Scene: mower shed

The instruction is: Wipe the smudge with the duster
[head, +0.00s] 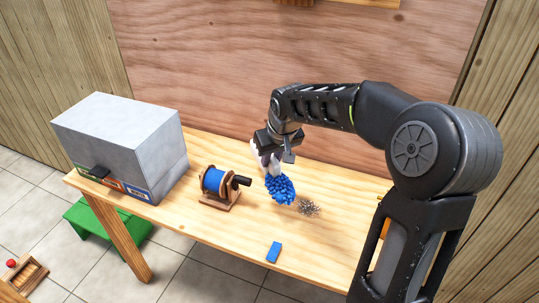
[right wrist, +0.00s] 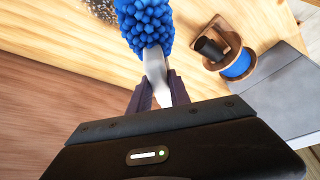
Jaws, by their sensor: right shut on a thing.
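The duster (head: 280,189) has a knobbly blue head and a pale handle. My right gripper (head: 268,156) is shut on its handle, with the blue head hanging down at or just above the table. In the right wrist view the duster head (right wrist: 145,22) sticks out beyond the gripper (right wrist: 157,88). The smudge (head: 308,208) is a dark speckled patch on the wooden table (head: 235,230), just right of the duster head. It also shows at the top of the right wrist view (right wrist: 98,10). I cannot tell whether the head touches the table. My left gripper is out of view.
A grey box (head: 115,135) stands at the table's left end. A wooden reel with blue line (head: 213,180) and a dark handle sits left of the duster. A small blue block (head: 273,252) lies near the front edge. A green stool (head: 85,222) stands below.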

